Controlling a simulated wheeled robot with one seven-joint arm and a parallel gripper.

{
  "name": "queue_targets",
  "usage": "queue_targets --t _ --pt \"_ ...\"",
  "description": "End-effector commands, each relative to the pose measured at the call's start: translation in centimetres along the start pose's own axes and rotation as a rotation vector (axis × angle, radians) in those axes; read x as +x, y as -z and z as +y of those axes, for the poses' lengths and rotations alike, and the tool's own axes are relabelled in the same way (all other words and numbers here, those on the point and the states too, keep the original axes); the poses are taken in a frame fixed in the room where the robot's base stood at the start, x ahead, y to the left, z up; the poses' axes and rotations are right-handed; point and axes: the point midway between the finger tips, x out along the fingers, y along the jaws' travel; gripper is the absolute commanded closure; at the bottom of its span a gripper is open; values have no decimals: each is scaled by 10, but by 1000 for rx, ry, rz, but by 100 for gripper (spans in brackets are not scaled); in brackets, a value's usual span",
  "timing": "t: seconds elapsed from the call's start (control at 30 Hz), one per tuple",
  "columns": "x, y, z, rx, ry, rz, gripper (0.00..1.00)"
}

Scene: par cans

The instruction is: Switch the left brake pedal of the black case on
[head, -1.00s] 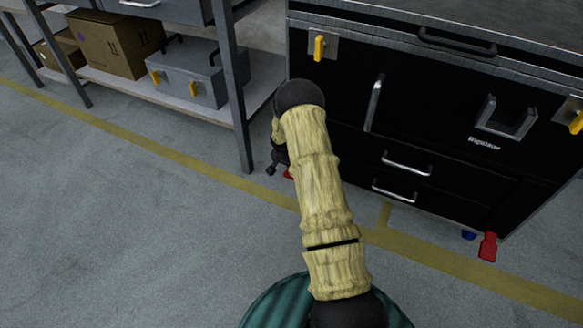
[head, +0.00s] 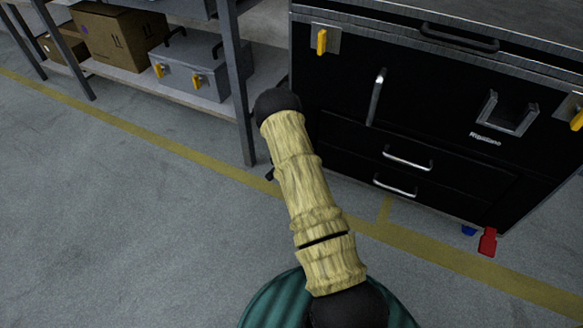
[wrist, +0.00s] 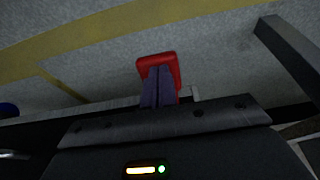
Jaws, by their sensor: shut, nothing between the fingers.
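The black case (head: 440,120) stands at the right in the head view. Its left brake pedal is red (wrist: 157,60) and shows in the wrist view, its wide end beyond my fingertips; in the head view my arm hides it. My gripper (wrist: 158,76) is shut and empty, its two dark fingers together and overlapping the middle of the pedal in the picture. I cannot tell whether they touch it. The head view hides nearly all of my gripper behind my arm. The right brake pedal (head: 488,242), also red, sticks out at the case's front right corner.
A metal shelf leg (head: 238,90) stands just left of the case and also shows in the wrist view (wrist: 288,50). The shelf holds a grey toolbox (head: 190,68) and a cardboard box (head: 115,38). The floor (head: 120,220) in front is clear, with a yellow line (head: 150,143).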

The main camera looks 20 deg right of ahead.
Motion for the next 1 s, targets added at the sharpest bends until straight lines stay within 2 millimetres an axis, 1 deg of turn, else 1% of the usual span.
queue_targets --t 0.47,0.6,0.77,1.0 --pt "2 -1 0 2 -1 0 100" --pt "0 0 0 2 -1 0 100" --pt "-12 2 0 2 -1 0 100" --pt "-42 6 0 4 -3 0 100"
